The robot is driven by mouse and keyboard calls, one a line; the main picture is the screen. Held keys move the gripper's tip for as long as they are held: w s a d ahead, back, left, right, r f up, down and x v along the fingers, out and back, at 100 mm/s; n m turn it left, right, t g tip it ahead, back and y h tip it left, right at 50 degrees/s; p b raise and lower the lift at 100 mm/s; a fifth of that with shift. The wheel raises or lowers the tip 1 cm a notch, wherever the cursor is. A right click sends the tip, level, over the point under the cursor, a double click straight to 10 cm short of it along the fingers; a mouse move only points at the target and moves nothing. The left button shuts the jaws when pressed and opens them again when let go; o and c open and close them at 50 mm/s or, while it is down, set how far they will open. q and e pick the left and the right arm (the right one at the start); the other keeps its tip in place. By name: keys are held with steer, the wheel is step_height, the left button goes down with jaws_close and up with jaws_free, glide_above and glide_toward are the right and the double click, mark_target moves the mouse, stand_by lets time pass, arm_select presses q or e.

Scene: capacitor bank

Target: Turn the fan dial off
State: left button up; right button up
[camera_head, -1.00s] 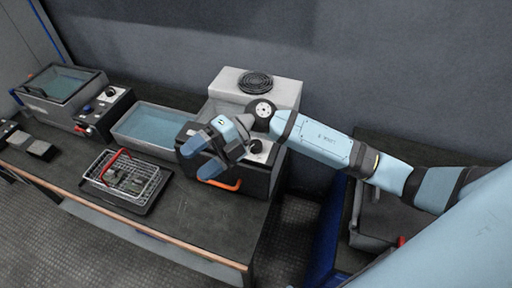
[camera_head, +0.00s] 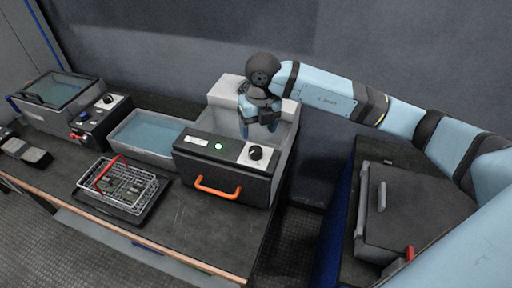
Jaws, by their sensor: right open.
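A black dial (camera_head: 256,153) sits on a white plate on the sloped black front panel of the box at the right end of the bench. A small green light (camera_head: 218,146) glows on the same panel, to the left of the dial. My right gripper (camera_head: 258,128) is open and empty, fingers pointing down. It is just behind and above the dial in the picture; I see no contact. The fan grille on the grey housing behind is hidden by my right arm. My left gripper is not in view.
An orange handle (camera_head: 217,188) is on the box front. To the left are a wire basket with a red handle (camera_head: 105,173), a water tank (camera_head: 146,134), and a control box with another black knob (camera_head: 108,99).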

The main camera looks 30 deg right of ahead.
mark_target(256, 149)
steer(key=f, duration=0.8)
steer(key=shift+a, duration=0.3)
steer(key=shift+c, duration=0.5)
steer(key=shift+r, duration=0.1)
steer(key=c, duration=0.8)
